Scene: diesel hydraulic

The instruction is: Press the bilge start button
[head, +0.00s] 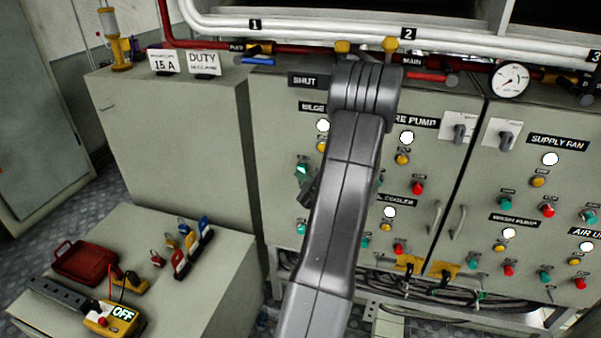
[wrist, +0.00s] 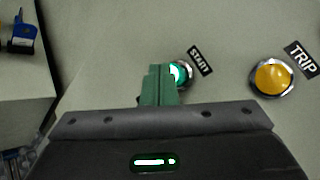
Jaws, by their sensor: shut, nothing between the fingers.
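The bilge start button (head: 302,170) is green with a bright face, on the grey panel under the partly hidden BILGE label (head: 312,107). In the wrist view the start button (wrist: 181,73) sits in a metal ring beside a START label (wrist: 200,61). My gripper (wrist: 158,70) is shut and empty, its fingertips overlapping the left part of the button. I cannot tell whether they touch it. In the head view my gripper (head: 306,187) is at the button, partly behind my arm. The stop button of this group is not visible.
A yellow trip lamp (wrist: 273,77) is right of the start button. The fire pump group, with a red button (head: 417,188), is to the right. A cabinet (head: 185,135) stands left of the panel, and a low bench (head: 190,290) holds a red box (head: 85,262), padlocks and a meter.

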